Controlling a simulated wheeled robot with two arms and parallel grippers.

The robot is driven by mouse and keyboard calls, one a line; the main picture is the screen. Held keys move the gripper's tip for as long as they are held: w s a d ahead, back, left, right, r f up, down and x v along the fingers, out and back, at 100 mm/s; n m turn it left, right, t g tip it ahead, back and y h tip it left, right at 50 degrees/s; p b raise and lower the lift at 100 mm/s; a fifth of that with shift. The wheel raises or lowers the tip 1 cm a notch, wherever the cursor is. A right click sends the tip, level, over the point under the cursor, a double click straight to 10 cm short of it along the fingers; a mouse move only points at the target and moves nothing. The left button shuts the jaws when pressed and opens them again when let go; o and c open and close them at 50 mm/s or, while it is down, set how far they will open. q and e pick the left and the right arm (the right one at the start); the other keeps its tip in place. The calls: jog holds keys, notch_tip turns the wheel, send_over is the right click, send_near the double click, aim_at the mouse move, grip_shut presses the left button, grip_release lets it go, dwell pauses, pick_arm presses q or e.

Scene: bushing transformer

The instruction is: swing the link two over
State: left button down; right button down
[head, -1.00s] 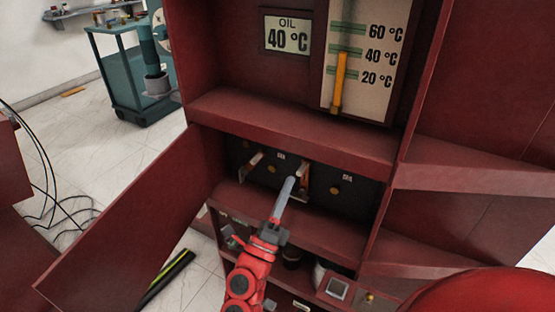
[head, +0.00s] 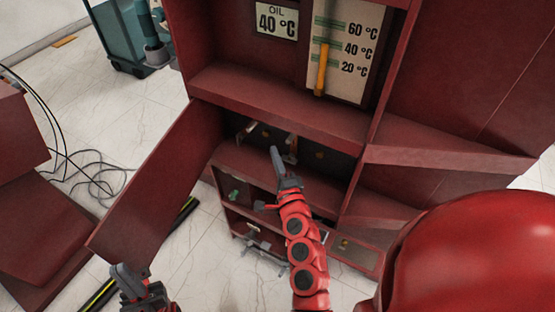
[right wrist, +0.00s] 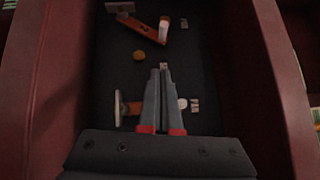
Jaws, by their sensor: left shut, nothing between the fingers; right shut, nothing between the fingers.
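Two copper-coloured links sit on the dark back panel of the cabinet's middle compartment. In the head view one link (head: 247,130) is at the left and the other link (head: 292,146) is right of it, just beyond my right gripper (head: 276,152). In the right wrist view the upper link (right wrist: 146,26) slants across the panel with a pale handle at its right end. The lower link (right wrist: 129,108) is partly hidden behind my gripper fingers (right wrist: 158,70). The right gripper is shut and empty. My left gripper (head: 124,270) is shut and empty at the lower left, outside the cabinet.
The open cabinet door (head: 160,185) stands between my left gripper and the compartment. A shelf edge (head: 275,105) runs above the opening, below the oil display (head: 277,20) and thermometer. A brass stud (right wrist: 139,56) sits between the links. Cables (head: 90,175) lie on the floor.

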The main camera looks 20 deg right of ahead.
jog(key=p, duration=0.1)
send_near(255, 126)
jog(key=w+d, duration=0.3)
jog(key=shift+w+a+r+p, duration=0.2)
jog(key=shift+w+a+p, duration=0.15)
jog(key=shift+w+a, duration=0.7)
jog(key=shift+w, duration=0.35)
